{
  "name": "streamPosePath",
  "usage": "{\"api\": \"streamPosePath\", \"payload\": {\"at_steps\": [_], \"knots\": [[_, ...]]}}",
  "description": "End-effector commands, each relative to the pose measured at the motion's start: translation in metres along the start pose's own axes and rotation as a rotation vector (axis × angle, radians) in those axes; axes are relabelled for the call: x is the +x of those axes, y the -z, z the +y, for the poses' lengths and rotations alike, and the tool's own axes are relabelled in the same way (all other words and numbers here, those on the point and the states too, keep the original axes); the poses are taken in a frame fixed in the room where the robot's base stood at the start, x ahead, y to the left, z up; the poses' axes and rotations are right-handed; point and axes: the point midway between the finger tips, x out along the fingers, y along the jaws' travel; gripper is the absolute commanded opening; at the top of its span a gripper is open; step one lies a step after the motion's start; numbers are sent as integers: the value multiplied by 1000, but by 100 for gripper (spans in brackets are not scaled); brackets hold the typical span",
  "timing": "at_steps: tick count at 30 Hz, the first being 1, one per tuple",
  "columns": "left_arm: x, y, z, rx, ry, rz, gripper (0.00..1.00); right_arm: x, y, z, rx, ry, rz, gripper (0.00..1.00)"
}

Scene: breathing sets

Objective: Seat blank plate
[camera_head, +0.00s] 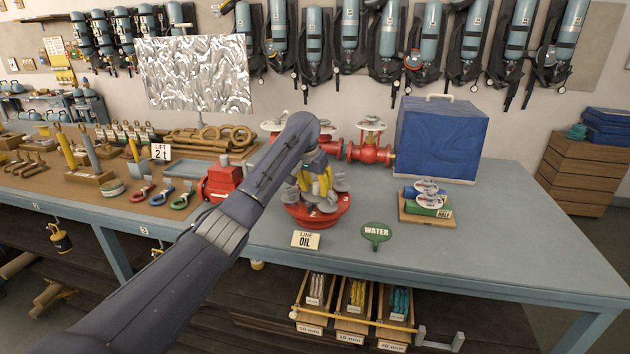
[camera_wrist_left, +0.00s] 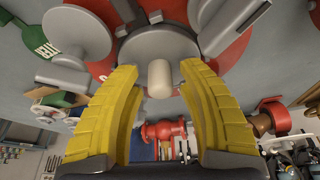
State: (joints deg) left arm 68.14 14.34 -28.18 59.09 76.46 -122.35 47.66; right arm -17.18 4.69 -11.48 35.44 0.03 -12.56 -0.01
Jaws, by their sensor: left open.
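A red round fixture (camera_head: 322,215) stands on the blue-grey bench, carrying several grey disc-shaped parts (camera_head: 341,185) around its rim. My left gripper (camera_head: 318,186), with yellow fingers, is over it and hides part of it. In the left wrist view the fingers (camera_wrist_left: 153,78) are open and apart. A grey plate (camera_wrist_left: 158,45) with a pale, rounded knob (camera_wrist_left: 160,80) lies between and just beyond them, with the red fixture behind. I cannot tell whether a finger touches it. Which grey part is the blank plate is not clear. My right gripper is not in view.
A "LINE OIL" card (camera_head: 305,240) and green "WATER" tag (camera_head: 376,235) lie in front of the fixture. Red valves (camera_head: 370,152) and a blue box (camera_head: 440,140) stand behind. A wooden board (camera_head: 426,216) with small parts is right; the bench's right end is clear.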

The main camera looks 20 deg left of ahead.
Motion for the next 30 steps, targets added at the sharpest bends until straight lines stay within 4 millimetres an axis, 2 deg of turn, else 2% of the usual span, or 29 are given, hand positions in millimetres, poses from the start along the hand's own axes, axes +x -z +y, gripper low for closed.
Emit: {"api": "streamPosePath", "payload": {"at_steps": [5, 18, 24, 30], "knots": [[-21, 2, 0, 1, 0, 6, 38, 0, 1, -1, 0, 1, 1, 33], [-94, 1, -1, 1, 2, 6, 38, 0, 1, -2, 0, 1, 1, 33], [-113, 1, -1, 1, 2, 5, 38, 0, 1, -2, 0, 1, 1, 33], [-119, 1, 0, -1, 0, 3, 38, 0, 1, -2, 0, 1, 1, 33]]}}
